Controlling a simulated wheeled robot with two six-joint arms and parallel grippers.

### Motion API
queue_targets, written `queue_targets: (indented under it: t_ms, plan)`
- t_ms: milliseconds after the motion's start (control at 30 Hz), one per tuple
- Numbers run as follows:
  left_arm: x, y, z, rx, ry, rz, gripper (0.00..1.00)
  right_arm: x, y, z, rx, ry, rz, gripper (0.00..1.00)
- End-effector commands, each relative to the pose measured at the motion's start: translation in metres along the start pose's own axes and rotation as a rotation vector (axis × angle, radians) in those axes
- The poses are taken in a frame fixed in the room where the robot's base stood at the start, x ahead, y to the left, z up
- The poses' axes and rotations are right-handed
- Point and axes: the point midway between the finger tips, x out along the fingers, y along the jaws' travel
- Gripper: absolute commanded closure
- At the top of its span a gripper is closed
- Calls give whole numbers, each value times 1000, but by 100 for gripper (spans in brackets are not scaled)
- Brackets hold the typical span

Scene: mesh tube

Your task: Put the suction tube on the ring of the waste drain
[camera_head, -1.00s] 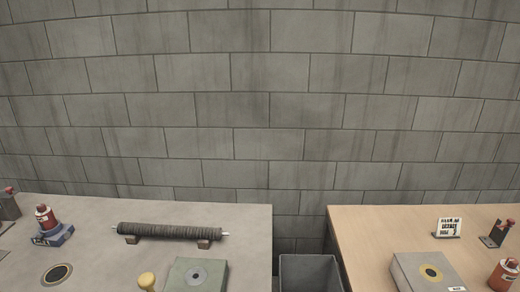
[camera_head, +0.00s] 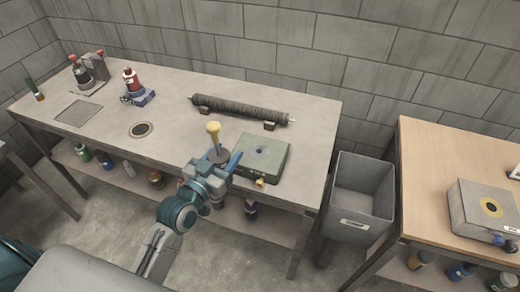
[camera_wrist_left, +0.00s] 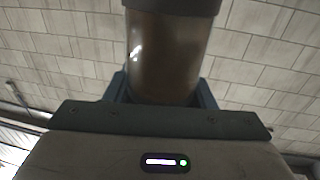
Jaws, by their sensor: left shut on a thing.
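A tool with a yellow knob (camera_head: 213,128) and a dark grey disc below it, which I take for the suction tube, stands upright at the near edge of the left table. My left gripper (camera_head: 215,168) is shut on it from the front. In the left wrist view a brown, glossy cylinder (camera_wrist_left: 165,55) with a dark collar fills the space between the fingers; the fingertips are mostly hidden behind it. The waste drain, a dark round opening with a pale ring (camera_head: 140,130), lies flat in the tabletop, left of the gripper. My right gripper is not in view.
A green box (camera_head: 262,158) stands right beside the gripper. A dark ribbed tube (camera_head: 238,108) lies on two blocks behind. A red bottle on a blue base (camera_head: 135,88) stands beyond the drain. A grey bin (camera_head: 362,195) sits between the tables. The tabletop around the drain is clear.

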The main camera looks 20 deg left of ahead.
Motion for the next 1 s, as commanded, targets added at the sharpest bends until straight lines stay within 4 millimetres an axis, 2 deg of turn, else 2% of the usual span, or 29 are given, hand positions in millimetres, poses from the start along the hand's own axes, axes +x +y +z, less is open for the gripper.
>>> queue_targets:
  t_ms: [100,300,733,867,1000]
  plan:
    - [12,-18,-7,9,-4,29,82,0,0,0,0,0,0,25]
    - [21,-33,-12,6,-13,49,82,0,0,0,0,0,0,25]
    - [25,-34,-13,3,-13,50,82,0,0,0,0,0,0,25]
    - [43,-28,-12,-2,-10,48,82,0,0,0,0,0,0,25]
    - [75,-14,-10,-4,-10,50,82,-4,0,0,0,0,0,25]
